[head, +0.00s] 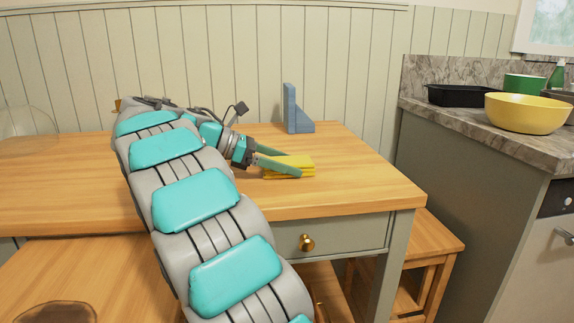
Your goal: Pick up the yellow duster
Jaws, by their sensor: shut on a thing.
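The yellow duster (304,164) looks like a folded yellow cloth at the right part of the wooden table (365,188). My gripper (299,164) reaches it from the left, with its two green-grey fingers around the duster. It is shut on the duster. The fingers hide part of the cloth. The duster is at or very near the tabletop; I cannot tell whether it is clear of the surface.
A blue L-shaped bookend (292,112) stands behind the duster. A drawer with a brass knob (307,242) is below the tabletop. A wooden stool (432,245) stands to the right. The counter (480,127) holds a yellow bowl (527,112) and a black tray (462,95).

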